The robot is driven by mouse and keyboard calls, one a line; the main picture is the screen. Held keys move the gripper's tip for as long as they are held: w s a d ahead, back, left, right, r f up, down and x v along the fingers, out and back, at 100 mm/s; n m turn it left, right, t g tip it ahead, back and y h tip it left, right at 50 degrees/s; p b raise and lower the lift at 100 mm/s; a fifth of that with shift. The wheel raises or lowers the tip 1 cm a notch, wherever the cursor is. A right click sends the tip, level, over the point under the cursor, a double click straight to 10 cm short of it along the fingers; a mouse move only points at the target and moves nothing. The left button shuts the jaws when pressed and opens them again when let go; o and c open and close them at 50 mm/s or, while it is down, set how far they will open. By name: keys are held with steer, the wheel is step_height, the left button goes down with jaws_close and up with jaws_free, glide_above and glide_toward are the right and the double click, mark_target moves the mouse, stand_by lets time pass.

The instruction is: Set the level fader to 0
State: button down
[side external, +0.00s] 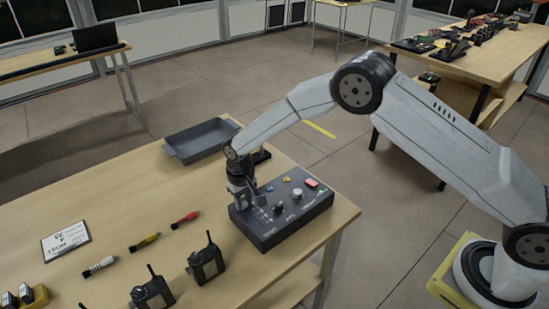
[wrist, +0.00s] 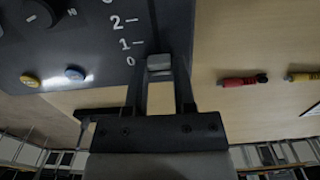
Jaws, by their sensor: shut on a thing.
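The dark control box (side external: 290,228) sits on the wooden table under my gripper (side external: 245,203). In the wrist view, the panel (wrist: 85,45) shows a printed scale with 2, 1 and 0 beside a dark slot. The grey fader cap (wrist: 159,63) is level with the 0 mark (wrist: 130,61), at the near end of the visible scale. My gripper, also in the wrist view (wrist: 160,75), has one finger on each side of the cap and is shut on it. The side external view hides the cap behind my gripper.
A grey tray (side external: 200,141) stands behind the box. Red (side external: 185,220) and yellow (side external: 145,242) marker-like items, a sign card (side external: 66,242) and black radios (side external: 206,262) lie or stand to the left. The box has knobs and coloured buttons (side external: 311,183).

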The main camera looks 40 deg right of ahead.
mark_target(243, 202)
steer(key=shift+w, duration=0.25)
steer(key=shift+c, duration=2.2)
jaws_free()
steer(key=shift+r, duration=0.15)
steer(key=shift+r, duration=3.75)
